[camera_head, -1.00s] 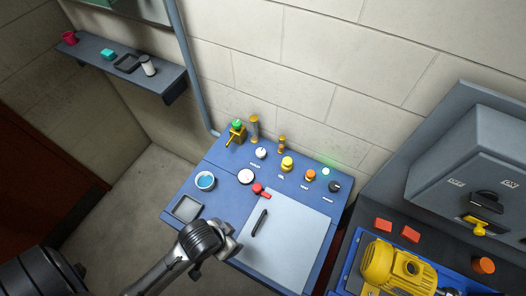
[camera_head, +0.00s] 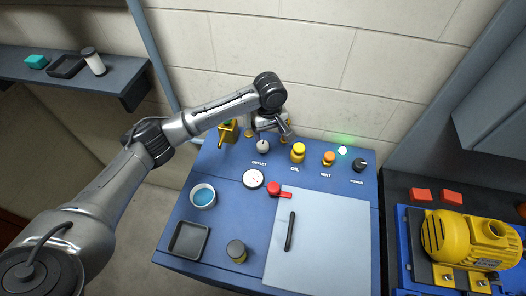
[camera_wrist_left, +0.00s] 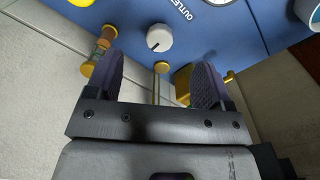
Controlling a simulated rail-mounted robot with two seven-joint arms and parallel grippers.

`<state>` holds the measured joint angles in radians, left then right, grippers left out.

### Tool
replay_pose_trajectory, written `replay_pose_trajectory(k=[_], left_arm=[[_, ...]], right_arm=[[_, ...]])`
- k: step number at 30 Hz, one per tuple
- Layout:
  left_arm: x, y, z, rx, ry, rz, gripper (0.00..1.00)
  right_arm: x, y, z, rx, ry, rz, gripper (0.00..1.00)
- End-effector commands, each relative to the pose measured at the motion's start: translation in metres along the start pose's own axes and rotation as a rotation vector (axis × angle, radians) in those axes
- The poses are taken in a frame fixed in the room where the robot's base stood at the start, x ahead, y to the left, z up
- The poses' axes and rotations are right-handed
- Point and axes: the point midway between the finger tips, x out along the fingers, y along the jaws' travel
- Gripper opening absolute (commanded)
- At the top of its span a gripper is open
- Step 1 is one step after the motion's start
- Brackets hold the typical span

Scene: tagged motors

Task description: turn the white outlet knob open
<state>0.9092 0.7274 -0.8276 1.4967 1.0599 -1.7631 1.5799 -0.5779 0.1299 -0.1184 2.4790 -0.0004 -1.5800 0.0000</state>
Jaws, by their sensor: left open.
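The white outlet knob (camera_head: 262,147) sits on the blue panel (camera_head: 228,165) above its OUTLET label. It also shows in the left wrist view (camera_wrist_left: 160,38), where a dark mark runs along its lower edge. My left gripper (camera_head: 271,126) is over the back of the panel, just behind and above the knob. In the left wrist view my open fingers (camera_wrist_left: 157,70) are apart and empty, and the knob lies ahead of the gap, not between them. The knob appears untouched. My right gripper is not in view.
Yellow OIL knob (camera_head: 298,152), orange knob (camera_head: 328,158) and black knob (camera_head: 360,163) stand to the right. Brass fittings and a yellow valve (camera_head: 228,131) are close to the gripper. Nearby are a gauge (camera_head: 253,179) and red lever (camera_head: 279,190). The wall is close behind.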

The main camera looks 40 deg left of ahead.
Motion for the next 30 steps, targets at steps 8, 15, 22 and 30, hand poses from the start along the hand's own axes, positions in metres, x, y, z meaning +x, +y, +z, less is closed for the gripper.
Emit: replay_pose_trajectory(k=[8, 15, 22, 30], left_arm=[[-0.017, -0.004, -0.039, -0.199, -0.003, -0.008, 0.75], [0.01, -0.006, -0.041, -0.217, -0.005, -0.012, 0.75], [0.054, -0.006, -0.041, -0.215, -0.005, -0.012, 0.75], [0.095, -0.006, -0.04, -0.214, -0.004, -0.011, 0.75]], right_arm=[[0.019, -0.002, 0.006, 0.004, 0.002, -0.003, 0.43], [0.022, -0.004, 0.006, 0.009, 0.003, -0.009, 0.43], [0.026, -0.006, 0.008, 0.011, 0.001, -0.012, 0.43], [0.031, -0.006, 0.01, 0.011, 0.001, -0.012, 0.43]])
